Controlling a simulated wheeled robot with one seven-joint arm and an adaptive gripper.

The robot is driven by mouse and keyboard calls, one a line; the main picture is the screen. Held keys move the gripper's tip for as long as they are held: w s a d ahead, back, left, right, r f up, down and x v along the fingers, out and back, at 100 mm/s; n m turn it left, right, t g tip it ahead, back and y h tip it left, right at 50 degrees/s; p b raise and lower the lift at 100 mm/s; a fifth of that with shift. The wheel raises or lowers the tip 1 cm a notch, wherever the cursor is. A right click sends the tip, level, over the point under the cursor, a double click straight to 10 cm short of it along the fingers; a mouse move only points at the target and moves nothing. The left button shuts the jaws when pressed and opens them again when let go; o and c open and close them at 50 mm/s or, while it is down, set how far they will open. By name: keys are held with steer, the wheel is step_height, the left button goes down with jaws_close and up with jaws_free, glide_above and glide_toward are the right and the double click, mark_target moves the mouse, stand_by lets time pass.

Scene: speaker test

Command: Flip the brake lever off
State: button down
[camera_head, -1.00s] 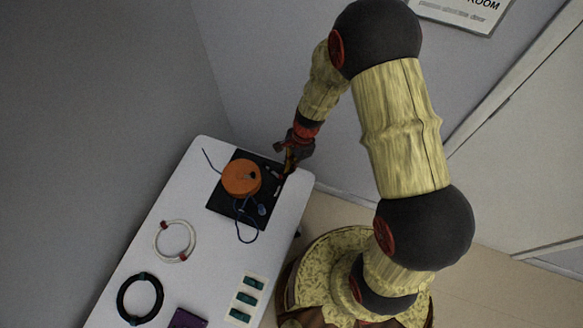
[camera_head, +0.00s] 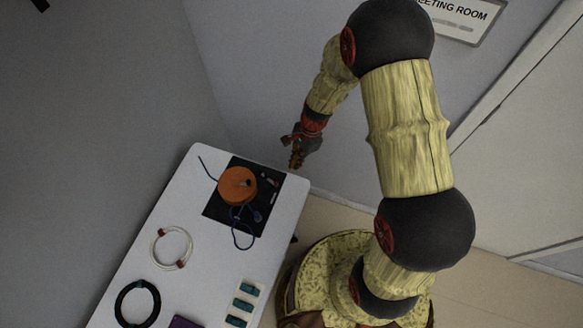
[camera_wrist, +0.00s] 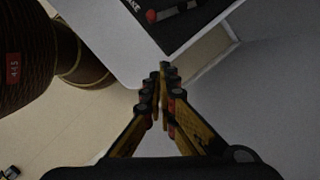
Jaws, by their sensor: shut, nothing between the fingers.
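A black board (camera_head: 215,208) lies on the white table and carries an orange disc (camera_head: 237,186) with a blue cord. Small red and grey parts (camera_head: 270,183) sit at the board's right side, one of which seems to be the brake lever. In the wrist view the board's corner (camera_wrist: 185,22) shows at the top, with a red-tipped lever (camera_wrist: 152,16) beside partly cut-off white lettering. The lever's exact position is too small to tell. My gripper (camera_head: 295,163) is shut and empty near the table's far right corner, apart from the lever. Its fingertips meet in the wrist view (camera_wrist: 163,70).
The white table (camera_head: 185,195) also holds a white cable ring (camera_head: 155,245), a black cable ring (camera_head: 118,300), several teal pieces (camera_head: 243,305) on white holders and a purple item (camera_head: 183,322). Walls stand behind the table. A room sign (camera_head: 462,14) hangs on the wall.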

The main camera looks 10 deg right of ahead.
steer(key=p+v, duration=0.1)
steer(key=v, duration=0.5)
steer(key=shift+r, duration=0.4)
steer(key=shift+s, duration=0.1)
steer(key=s+d+r+n+t+h, duration=0.1)
steer(key=s+r+n, duration=0.3)
steer(key=r, duration=0.6)
steer(key=s+d+r+n+t+b, duration=0.1)
steer(key=s+r+n, duration=0.4)
steer(key=r, duration=0.6)
steer(key=s+d+r+n+t+h+b, duration=0.1)
steer(key=s+r+n+t, duration=0.3)
steer(key=s+r, duration=0.4)
step_height(320, 180, up, 3)
steer(key=shift+s+d+r+n+h, duration=0.15)
steer(key=shift+d+n+h, duration=0.15)
steer(key=shift+d+n, duration=0.45)
